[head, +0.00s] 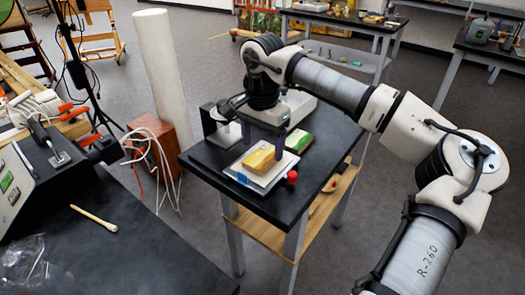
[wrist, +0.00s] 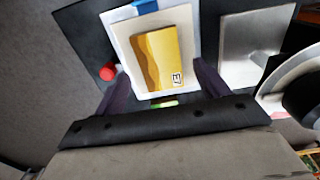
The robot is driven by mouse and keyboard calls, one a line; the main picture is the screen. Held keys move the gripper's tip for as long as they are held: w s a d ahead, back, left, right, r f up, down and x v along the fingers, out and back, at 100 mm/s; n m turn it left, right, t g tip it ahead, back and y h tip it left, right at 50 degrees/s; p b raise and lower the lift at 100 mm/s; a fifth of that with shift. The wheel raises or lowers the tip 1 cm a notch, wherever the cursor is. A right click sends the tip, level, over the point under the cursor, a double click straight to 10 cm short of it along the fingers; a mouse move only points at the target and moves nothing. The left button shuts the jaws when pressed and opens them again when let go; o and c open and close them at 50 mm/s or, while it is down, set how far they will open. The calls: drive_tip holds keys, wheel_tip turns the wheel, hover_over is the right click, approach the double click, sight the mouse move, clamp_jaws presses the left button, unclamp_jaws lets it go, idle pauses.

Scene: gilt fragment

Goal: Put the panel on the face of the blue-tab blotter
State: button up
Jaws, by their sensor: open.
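The panel (wrist: 158,58) is a gilt, yellow-gold slab with a small dark mark at one corner. It lies flat on the pale face of the blue-tab blotter (wrist: 118,38), within the blotter's edges; it also shows in the head view (head: 259,158). The blue tab (wrist: 145,6) sticks out at the blotter's far edge in the wrist view. My gripper (wrist: 160,82) is open, with its dark fingers apart on either side of the panel's near end. I cannot tell whether the fingers touch it. In the head view my gripper (head: 262,136) is just over the blotter.
A red ball-like knob (head: 292,176) sits beside the blotter. A green-topped block (head: 298,141) lies behind it on the black table (head: 208,158). A metal plate (wrist: 243,45) lies to the right in the wrist view. A tall white cylinder (head: 160,75) stands left of the table.

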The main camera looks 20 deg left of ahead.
sight(263, 158)
wheel_tip(263, 158, up, 9)
idle(0.3)
idle(1.1)
